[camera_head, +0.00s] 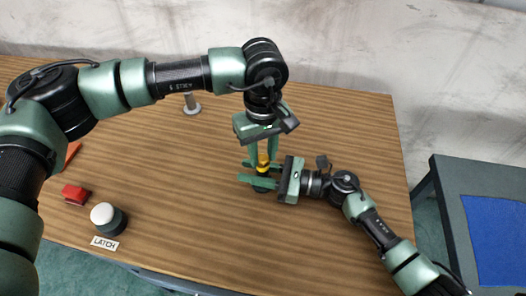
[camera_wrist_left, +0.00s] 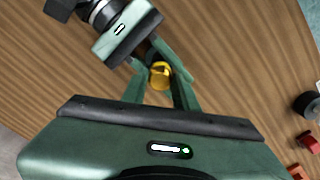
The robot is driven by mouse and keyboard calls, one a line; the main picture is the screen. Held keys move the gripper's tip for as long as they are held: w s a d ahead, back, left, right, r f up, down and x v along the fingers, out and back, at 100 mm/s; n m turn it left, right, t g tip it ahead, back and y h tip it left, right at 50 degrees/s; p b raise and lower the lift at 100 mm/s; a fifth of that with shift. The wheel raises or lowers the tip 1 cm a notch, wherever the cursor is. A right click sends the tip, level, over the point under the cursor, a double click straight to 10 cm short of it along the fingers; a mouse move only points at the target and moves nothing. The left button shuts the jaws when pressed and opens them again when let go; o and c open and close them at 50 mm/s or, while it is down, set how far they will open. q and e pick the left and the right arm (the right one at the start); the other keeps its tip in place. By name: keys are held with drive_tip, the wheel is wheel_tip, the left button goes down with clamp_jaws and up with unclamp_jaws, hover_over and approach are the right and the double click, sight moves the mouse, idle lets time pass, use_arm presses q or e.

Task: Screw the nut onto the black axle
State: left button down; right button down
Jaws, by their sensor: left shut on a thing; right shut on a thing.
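The yellow nut (camera_head: 263,157) shows between the fingers of my left gripper (camera_head: 262,162), which points down from above and is shut on it. In the left wrist view the nut (camera_wrist_left: 160,74) is a yellow ring between the left fingertips. My right gripper (camera_head: 259,177) reaches in from the right, just below the left one, and is shut on a dark part, taken to be the black axle (camera_head: 263,188). Most of the axle is hidden by the fingers. The nut is in line above it; I cannot tell how far the threads engage.
A grey metal part (camera_head: 192,105) stands at the back of the wooden table (camera_head: 330,130). At the left are a red block (camera_head: 75,194), an orange piece (camera_head: 72,152) and a white-topped black button (camera_head: 107,217) by a LATCH label (camera_head: 104,243). A side table with a blue mat (camera_head: 497,235) stands right.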

use_arm(q)
drive_tip(key=m, duration=0.4)
drive_tip(key=shift+m, duration=0.3)
drive_tip(key=m, duration=0.8)
drive_tip(key=shift+a+m, duration=0.1)
drive_tip(key=shift+m, duration=0.2)
drive_tip(key=m, duration=0.3)
drive_tip(key=shift+m, duration=0.3)
drive_tip(key=c, duration=1.1)
unclamp_jaws()
